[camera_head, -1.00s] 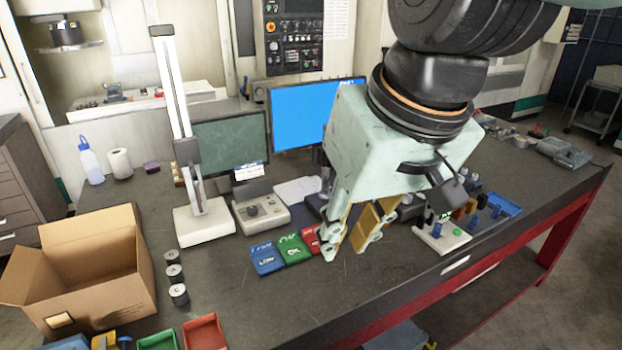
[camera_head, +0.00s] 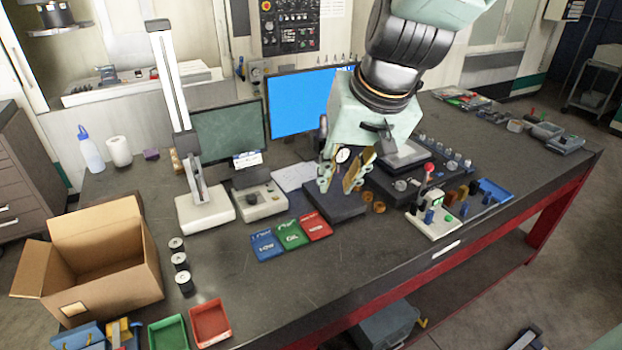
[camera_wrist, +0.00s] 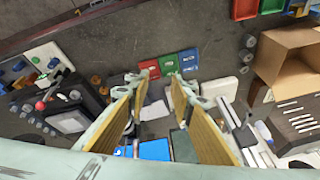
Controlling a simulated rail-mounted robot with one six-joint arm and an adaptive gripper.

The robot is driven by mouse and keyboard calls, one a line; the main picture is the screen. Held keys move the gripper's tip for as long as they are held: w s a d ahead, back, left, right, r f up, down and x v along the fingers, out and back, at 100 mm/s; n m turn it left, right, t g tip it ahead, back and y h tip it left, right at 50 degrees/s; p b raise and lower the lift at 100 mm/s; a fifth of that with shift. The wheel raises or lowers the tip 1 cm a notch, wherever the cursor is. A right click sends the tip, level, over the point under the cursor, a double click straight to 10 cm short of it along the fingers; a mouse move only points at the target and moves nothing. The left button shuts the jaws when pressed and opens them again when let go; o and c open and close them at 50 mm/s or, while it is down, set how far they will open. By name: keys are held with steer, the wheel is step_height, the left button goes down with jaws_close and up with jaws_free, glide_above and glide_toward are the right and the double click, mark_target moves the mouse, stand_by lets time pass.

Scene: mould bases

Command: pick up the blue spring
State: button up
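Several small blue cylinders stand at the right of the bench, by a blue tray (camera_head: 497,188). One blue piece (camera_head: 475,187) is beside the brown and black pieces; they are too small to tell which is the blue spring. Blue pieces (camera_wrist: 18,66) also show at the left of the wrist view. My gripper (camera_head: 339,185) is open and empty, above the dark block in mid-bench, left of and apart from the blue pieces. In the wrist view its fingers (camera_wrist: 155,84) are spread with nothing between them.
Brown rings (camera_head: 376,204), a dark block (camera_head: 333,207) and blue, green and red cards (camera_head: 291,235) lie mid-bench. Two screens and a tall column gauge (camera_head: 180,110) stand behind. The front middle is clear.

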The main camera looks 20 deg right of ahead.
steer(key=w+d+f+m+h+p, duration=0.1)
steer(key=w+d+f+m+p, duration=0.2)
steer(key=d, duration=0.6)
steer(key=w+d+f+m+h+p, duration=0.1)
steer(key=w+d+f+p, duration=0.2)
steer(key=w+d, duration=0.35)
steer(key=s+d+f+m+p, duration=0.1)
steer(key=s+d+f+p, duration=0.1)
steer(key=d, duration=0.4)
steer(key=s+d+f+m+g+h+p, duration=0.1)
steer(key=s+d+f+p, duration=0.1)
steer(key=d+f, duration=0.3)
steer(key=s+d+f+m+g+h+p, duration=0.1)
steer(key=s+d+f, duration=0.1)
steer(key=d, duration=0.6)
steer(key=shift+s+d+f+m+p, duration=0.3)
steer(key=shift+s+d+f+p, duration=0.1)
steer(key=shift+f, duration=0.45)
steer(key=shift+f, duration=0.1)
steer(key=b, duration=0.2)
glide_above(428, 219)
steer(key=shift+s+a+f, duration=0.1)
steer(key=shift+a+f, duration=0.05)
steer(key=shift+f, duration=1.15)
steer(key=shift+s+a+f, duration=0.1)
steer(key=shift+f, duration=1.15)
steer(key=shift+s+a+f, duration=0.1)
steer(key=shift+a+f, duration=0.05)
steer(key=shift+f, duration=1.15)
steer(key=shift+f, duration=0.15)
